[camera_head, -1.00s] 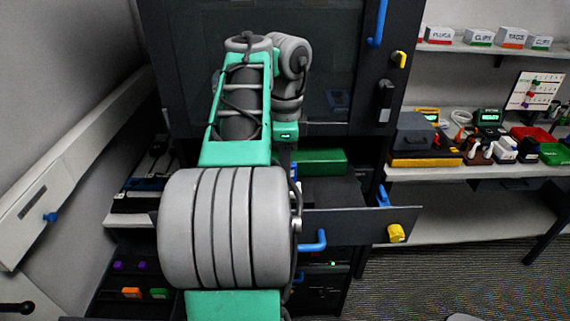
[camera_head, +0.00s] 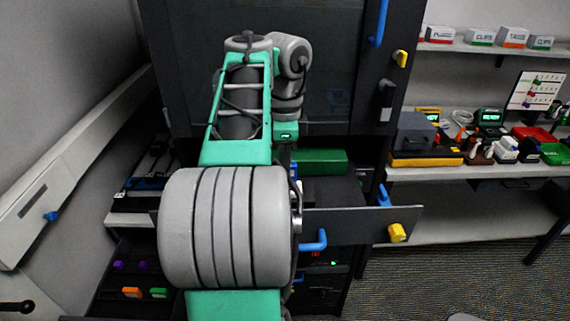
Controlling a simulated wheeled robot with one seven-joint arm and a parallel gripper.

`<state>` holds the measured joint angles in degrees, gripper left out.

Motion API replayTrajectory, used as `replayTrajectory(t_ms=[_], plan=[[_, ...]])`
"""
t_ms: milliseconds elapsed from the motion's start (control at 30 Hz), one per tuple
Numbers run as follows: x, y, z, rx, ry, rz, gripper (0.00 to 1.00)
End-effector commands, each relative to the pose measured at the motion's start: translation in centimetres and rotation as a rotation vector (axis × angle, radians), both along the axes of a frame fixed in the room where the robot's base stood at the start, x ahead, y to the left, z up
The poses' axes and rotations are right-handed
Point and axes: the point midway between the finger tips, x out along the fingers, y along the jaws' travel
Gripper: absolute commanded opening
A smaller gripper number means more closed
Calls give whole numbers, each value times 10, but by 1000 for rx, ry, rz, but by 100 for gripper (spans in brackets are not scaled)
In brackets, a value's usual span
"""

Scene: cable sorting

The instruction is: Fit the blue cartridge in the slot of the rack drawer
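The rack drawer (camera_head: 345,222) is pulled out of the dark rack, its front panel showing to the right of my arm. It has a blue handle (camera_head: 313,243) and a yellow knob (camera_head: 397,232) on its front. A green block (camera_head: 320,161) shows over the drawer, behind my arm. My arm covers most of the drawer's inside, so I cannot make out the slot. I cannot identify the blue cartridge; only a small sliver of blue shows beside my arm. My gripper is hidden behind my own arm links.
The rack's dark door (camera_head: 330,70) stands above the drawer. A right-hand shelf (camera_head: 470,172) holds several small items, including a grey box (camera_head: 414,135) and a red tray (camera_head: 533,134). A white panel (camera_head: 45,205) slants along the left.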

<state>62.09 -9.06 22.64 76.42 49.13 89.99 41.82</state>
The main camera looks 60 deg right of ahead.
Motion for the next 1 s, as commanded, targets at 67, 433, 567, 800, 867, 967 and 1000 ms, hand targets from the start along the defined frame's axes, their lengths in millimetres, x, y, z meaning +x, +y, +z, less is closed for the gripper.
replayTrajectory(t_ms=[67,433,567,800,867,967,1000], plan=[[0,0,0,0,0,0,0],[0,0,-3,0,0,0,0],[0,0,-6,0,0,0,0],[0,0,-10,0,0,0,0],[0,0,-11,0,0,0,0],[0,0,-10,0,0,0,0],[0,0,-10,0,0,0,0]])
